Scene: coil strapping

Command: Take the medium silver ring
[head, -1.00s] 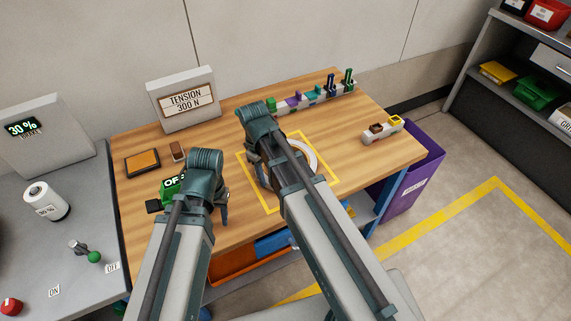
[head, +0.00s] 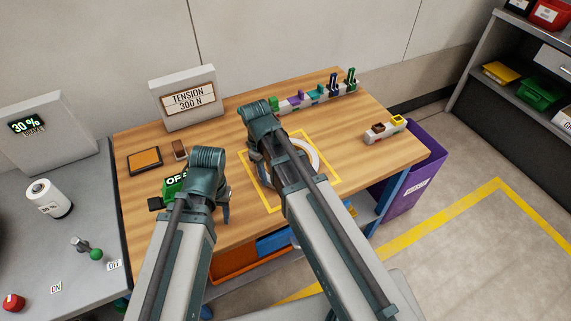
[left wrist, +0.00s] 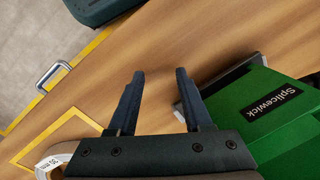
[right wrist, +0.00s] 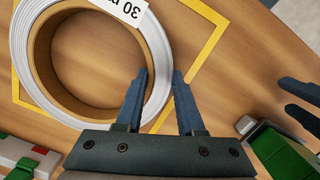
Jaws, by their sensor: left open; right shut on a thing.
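A silver-white ring (head: 309,151) with a brown inner core lies on the table inside a yellow marked square, partly hidden by my right arm. It fills the upper left of the right wrist view (right wrist: 37,72), with a white "30" label. My right gripper (right wrist: 160,75) is shut on the ring's wall, one finger at the inner side and one outside. The ring's edge also shows at the lower left of the left wrist view (left wrist: 72,118). My left gripper (left wrist: 158,75) is open and empty, beside a green box marked Splicewick (left wrist: 262,105). It is left of the ring in the head view (head: 222,198).
Small coloured pieces stand in a row (head: 300,100) at the table's back. A pale block (head: 380,134) stands at the right, above a purple bin (head: 418,180). A "TENSION 300 N" sign (head: 186,98) stands at the back left. Bare wood lies between.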

